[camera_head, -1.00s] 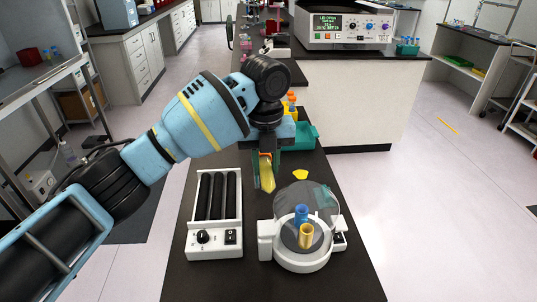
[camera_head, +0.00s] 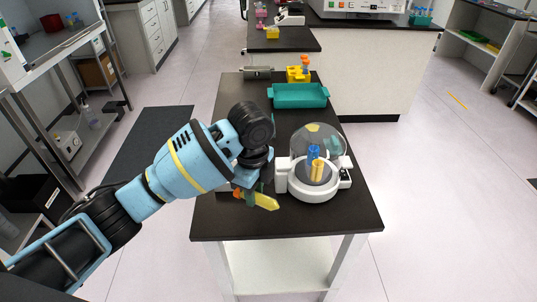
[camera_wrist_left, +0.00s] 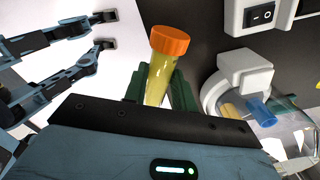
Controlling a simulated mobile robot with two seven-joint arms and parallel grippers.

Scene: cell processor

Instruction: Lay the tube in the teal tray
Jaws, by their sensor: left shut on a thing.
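The tube is yellow with an orange cap (camera_wrist_left: 170,40). My left gripper (camera_head: 247,192) is shut on the tube, with a green finger on each side of its body in the left wrist view. In the head view the tube (camera_head: 267,202) is tilted, close to horizontal, over the near left part of the black bench, left of and in front of the centrifuge. The teal tray (camera_head: 298,104) lies on the far part of the bench, well apart from the tube, and looks empty.
The white centrifuge (camera_head: 311,188) with a clear dome holds a blue and a yellow piece, between the tube and the tray. A yellow rack (camera_head: 298,74) stands behind the tray, with a grey device (camera_head: 257,73) to its left. Bare bench (camera_head: 345,213) shows at the front right.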

